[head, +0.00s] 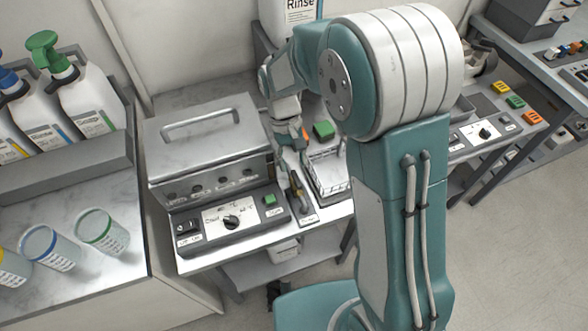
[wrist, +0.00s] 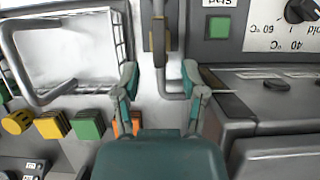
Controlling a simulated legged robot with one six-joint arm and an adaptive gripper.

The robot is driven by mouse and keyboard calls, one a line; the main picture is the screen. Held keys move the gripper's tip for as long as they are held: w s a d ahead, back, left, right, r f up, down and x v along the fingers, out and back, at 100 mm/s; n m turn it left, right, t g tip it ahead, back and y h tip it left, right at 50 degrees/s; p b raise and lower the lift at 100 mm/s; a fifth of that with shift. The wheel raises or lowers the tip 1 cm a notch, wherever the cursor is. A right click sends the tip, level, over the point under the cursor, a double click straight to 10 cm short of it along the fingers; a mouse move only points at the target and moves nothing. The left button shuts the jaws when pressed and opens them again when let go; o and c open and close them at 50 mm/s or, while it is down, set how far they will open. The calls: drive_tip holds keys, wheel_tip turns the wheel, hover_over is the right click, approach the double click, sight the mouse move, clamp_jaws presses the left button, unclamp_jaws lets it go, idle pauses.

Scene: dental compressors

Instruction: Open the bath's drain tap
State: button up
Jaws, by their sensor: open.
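The bath (head: 210,150) is a grey metal box with a handled lid and a front panel carrying a dial and a green button. Its drain tap (head: 302,203) stands on a small labelled plate right of the panel. In the wrist view the tap (wrist: 159,40) shows as a grey stem with a yellow-brown part, at the top centre. My gripper (wrist: 160,82) is open, its two fingers apart on either side of the line of the tap, with nothing held. In the head view my gripper (head: 291,165) is beside the bath's right side, partly hidden; contact with the tap cannot be told.
Coloured blocks (wrist: 88,125) lie near the fingers. Cups (head: 102,232) and bottles (head: 88,95) are on the left counter. The bath's side is close to the gripper.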

drive_tip(key=v, duration=0.8)
drive_tip(key=shift+w, duration=0.15)
drive_tip(key=shift+a+r, duration=0.1)
drive_tip(key=shift+a, duration=0.05)
drive_tip(key=s+d+r+m+t+y, duration=0.1)
drive_tip(key=s+d+r+m+t, duration=0.1)
drive_tip(key=s+d+r+t, duration=0.6)
drive_tip(key=s+d+r, duration=0.1)
drive_tip(key=s, duration=0.3)
drive_tip(key=s+d+r+m+t, duration=0.1)
drive_tip(key=s+d+r, duration=0.1)
drive_tip(key=s, duration=0.4)
drive_tip(key=shift+s+d+t, duration=0.25)
drive_tip(key=shift+d+t, duration=0.15)
drive_tip(key=shift+d, duration=0.4)
